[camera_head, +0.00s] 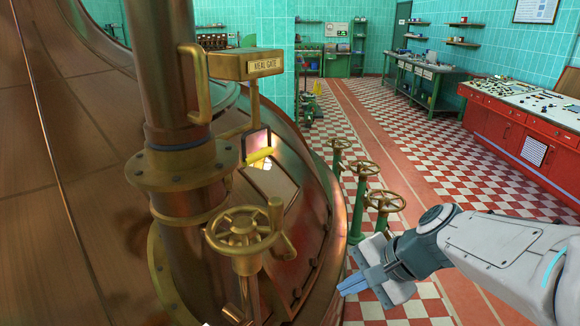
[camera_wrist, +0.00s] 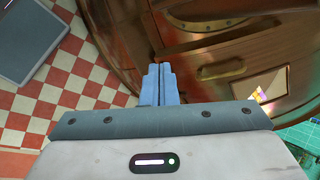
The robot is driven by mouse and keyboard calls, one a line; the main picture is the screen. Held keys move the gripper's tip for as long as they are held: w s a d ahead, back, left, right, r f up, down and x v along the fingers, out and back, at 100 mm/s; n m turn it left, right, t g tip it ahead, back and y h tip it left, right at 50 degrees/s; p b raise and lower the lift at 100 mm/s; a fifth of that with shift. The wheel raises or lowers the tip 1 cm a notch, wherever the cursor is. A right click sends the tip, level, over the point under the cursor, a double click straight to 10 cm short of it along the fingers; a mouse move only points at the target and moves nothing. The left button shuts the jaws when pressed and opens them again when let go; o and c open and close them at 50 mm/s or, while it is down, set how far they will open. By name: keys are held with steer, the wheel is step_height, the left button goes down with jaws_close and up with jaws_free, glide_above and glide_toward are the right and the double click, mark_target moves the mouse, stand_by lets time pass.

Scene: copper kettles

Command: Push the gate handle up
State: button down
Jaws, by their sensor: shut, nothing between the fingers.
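A brass box with a "MEAL GATE" plate (camera_head: 265,66) is fixed to the upright copper pipe (camera_head: 165,90). A brass loop handle (camera_head: 203,90) stands on the pipe beside the box. A thin brass arm hangs below the box, with a yellow grip (camera_head: 258,155) near its lower end; I cannot tell which of these is the gate handle. My gripper (camera_head: 350,285) is at lower right, shut and empty, well below and right of both. In the wrist view its blue fingers (camera_wrist: 160,85) are together in front of the copper kettle's side (camera_wrist: 215,40).
A brass handwheel (camera_head: 243,232) stands in front of the pipe. Several green-stemmed valve wheels (camera_head: 384,201) stand right of the kettle, close to my gripper. A red control desk (camera_head: 520,125) is at far right. The checkered floor (camera_head: 440,150) between is open.

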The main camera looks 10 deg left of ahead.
steer(key=w+a+r+m+t+y, duration=0.2)
steer(key=w+a+m+y, duration=0.2)
steer(key=w+a+m, duration=0.2)
steer(key=w+a+r+m+t+y, duration=0.2)
steer(key=w+a+m, duration=0.5)
steer(key=w, duration=0.8)
steer(key=m+t+y, duration=0.1)
steer(key=m+y, duration=0.1)
steer(key=shift+a+r+m, duration=0.25)
steer(key=shift+r+m, duration=0.1)
steer(key=shift+m, duration=0.05)
steer(key=shift+w, duration=0.15)
steer(key=w+a+r+p, duration=0.3)
steer(key=w+a+p, duration=0.1)
steer(key=a, duration=0.6)
steer(key=shift+w+p, duration=0.3)
steer(key=shift+a+r, duration=0.1)
steer(key=shift+r, duration=0.05)
